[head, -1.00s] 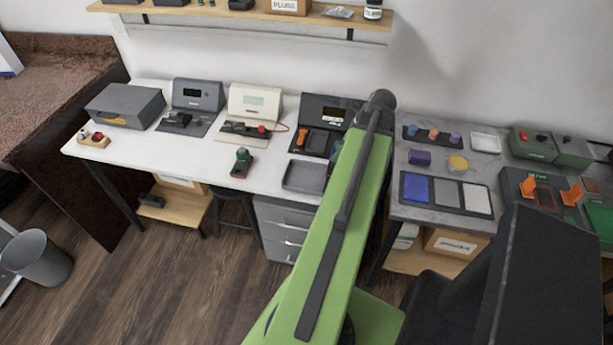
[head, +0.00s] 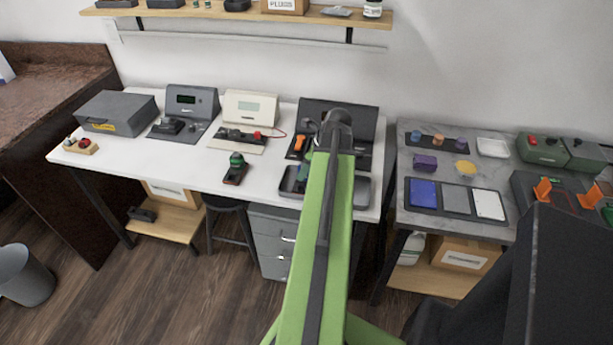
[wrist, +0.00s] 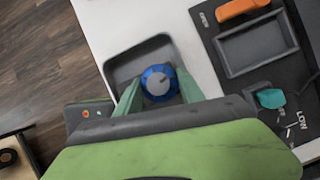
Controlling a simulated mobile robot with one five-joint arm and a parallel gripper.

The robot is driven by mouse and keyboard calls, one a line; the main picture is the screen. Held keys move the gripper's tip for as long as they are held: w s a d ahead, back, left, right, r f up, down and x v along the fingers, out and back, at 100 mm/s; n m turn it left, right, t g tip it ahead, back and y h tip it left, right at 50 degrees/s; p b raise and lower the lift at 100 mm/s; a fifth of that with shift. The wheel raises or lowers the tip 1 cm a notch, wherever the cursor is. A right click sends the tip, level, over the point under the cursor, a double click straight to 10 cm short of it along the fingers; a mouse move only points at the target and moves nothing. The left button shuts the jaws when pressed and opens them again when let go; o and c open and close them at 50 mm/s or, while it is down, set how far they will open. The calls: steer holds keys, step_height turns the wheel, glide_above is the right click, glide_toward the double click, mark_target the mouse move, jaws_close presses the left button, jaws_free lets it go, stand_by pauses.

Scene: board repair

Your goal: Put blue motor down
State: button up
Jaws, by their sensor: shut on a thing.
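The blue motor (wrist: 156,78) shows in the wrist view as a round blue body with a grey top and a short shaft. My gripper (wrist: 158,84) is shut on it, one green finger on each side. The motor is over the grey tray (wrist: 128,67) on the white bench; I cannot tell whether it touches the tray floor. In the head view my green arm reaches over the same tray (head: 361,192) and hides its middle, and the motor does not show clearly there.
A black case (head: 368,118) with an orange-handled tool (head: 300,142) lies behind the tray. A green-topped device (head: 235,169) stands to the left. The grey side table (head: 407,228) to the right holds coloured pads and caps.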

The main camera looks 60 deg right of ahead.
steer(key=shift+f, duration=0.3)
steer(key=o, duration=1.4)
steer(key=shift+r, duration=0.1)
steer(key=p+v, duration=1.1)
steer(key=v, duration=0.1)
steer(key=shift+a+r, duration=0.1)
steer(key=shift+r, duration=0.05)
